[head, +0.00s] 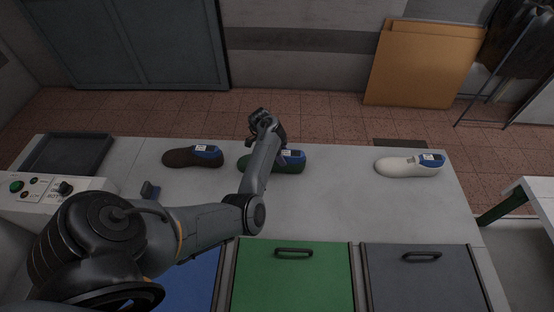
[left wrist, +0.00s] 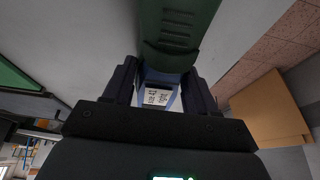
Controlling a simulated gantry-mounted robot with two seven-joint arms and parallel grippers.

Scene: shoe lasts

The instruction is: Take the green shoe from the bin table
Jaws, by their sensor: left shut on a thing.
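The green shoe (head: 292,166) lies at the middle back of the grey bin table (head: 330,205), partly hidden by my left arm. Its blue last with a white label shows at its right end. My left gripper (head: 262,142) is at the shoe from above. In the left wrist view the green shoe (left wrist: 178,28) points away from the gripper, and the left gripper's fingers (left wrist: 160,90) are shut on the blue last (left wrist: 172,78) on both sides of the label. I cannot tell whether the shoe touches the table. My right gripper is not in view.
A brown shoe (head: 190,158) stands to the left and a white shoe (head: 405,167) to the right. A dark tray (head: 68,154) is at the far left, beside a button panel (head: 40,187). Blue, green (head: 293,280) and grey (head: 424,280) lids line the front edge.

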